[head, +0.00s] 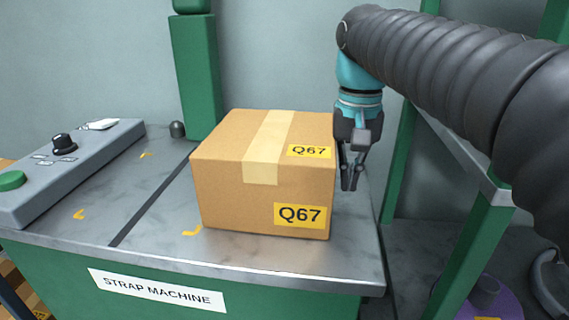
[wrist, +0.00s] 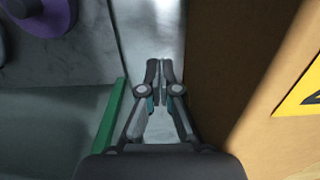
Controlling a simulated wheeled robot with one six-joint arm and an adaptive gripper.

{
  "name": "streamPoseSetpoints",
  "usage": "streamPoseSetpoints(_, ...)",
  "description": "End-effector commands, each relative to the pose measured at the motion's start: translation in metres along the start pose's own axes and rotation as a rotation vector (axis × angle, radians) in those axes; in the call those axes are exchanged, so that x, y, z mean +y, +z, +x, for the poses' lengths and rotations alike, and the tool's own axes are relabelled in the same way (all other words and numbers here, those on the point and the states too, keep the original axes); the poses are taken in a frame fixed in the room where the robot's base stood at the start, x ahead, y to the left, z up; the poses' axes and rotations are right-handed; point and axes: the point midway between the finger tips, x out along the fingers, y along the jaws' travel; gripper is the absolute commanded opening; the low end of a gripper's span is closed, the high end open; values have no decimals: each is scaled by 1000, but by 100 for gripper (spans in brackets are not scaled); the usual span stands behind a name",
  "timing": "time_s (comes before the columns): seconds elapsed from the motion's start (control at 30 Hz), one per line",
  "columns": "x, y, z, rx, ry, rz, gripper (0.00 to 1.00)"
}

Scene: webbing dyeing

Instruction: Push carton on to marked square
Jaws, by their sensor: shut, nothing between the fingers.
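A brown cardboard carton (head: 232,185) with pale tape and yellow Q67 labels stands upright on the metal top of the strap machine (head: 270,262). Yellow corner marks show on the metal top: one (head: 192,231) by the carton's near left corner, another (head: 80,214) further left, and one (head: 148,155) at the back. Any fourth mark is hidden. My gripper (head: 350,187) is shut and empty, pointing down just right of the carton. In the wrist view the carton's side (wrist: 225,75) is close to the right of the shut fingertips (wrist: 159,62); I cannot tell whether they touch.
A grey control box (head: 75,165) with a black knob and green button lies along the left edge. A dark slot (head: 150,198) crosses the top. A green post (head: 200,75) stands behind the carton. A purple disc (head: 490,300) is low at right.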

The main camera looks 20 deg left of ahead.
Motion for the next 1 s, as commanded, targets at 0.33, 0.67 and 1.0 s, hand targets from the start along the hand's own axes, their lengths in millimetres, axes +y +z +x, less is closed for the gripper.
streamPoseSetpoints(0.33,-15,0,-1,0,0,-1,0)
streamPoseSetpoints(0.67,-29,0,-1,-1,0,-1,0)
streamPoseSetpoints(1.0,-44,0,0,-1,0,-1,0)
